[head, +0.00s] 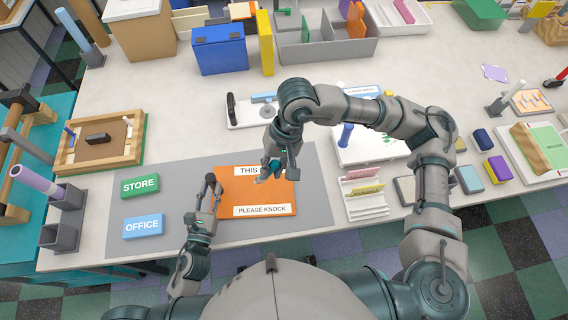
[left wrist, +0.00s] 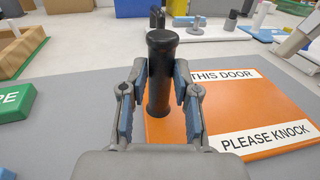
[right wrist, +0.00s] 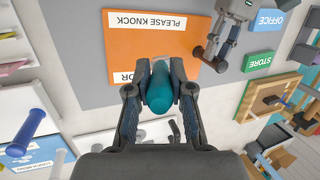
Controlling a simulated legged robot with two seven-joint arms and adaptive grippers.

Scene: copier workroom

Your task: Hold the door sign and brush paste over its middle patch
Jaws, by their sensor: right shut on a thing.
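The orange door sign (head: 232,193) lies flat on a grey mat, with white strips reading THIS DOOR and PLEASE KNOCK. A black upright handle (left wrist: 160,75) stands at the sign's left edge. My left gripper (head: 212,196) is open, with its fingers on either side of this handle; it also shows in the left wrist view (left wrist: 158,105). My right gripper (head: 275,168) is shut on the teal brush handle (right wrist: 160,88) above the sign. The brush tip (head: 258,181) is small in the head view and I cannot tell whether it touches. The right gripper hides part of the sign.
The green STORE sign (head: 140,186) and blue OFFICE sign (head: 143,227) lie on the grey mat (head: 185,243) to the left. A wooden tray (head: 130,158) is behind them. A white card rack (head: 365,200) stands right of the sign, and a white tray (head: 350,155) behind it.

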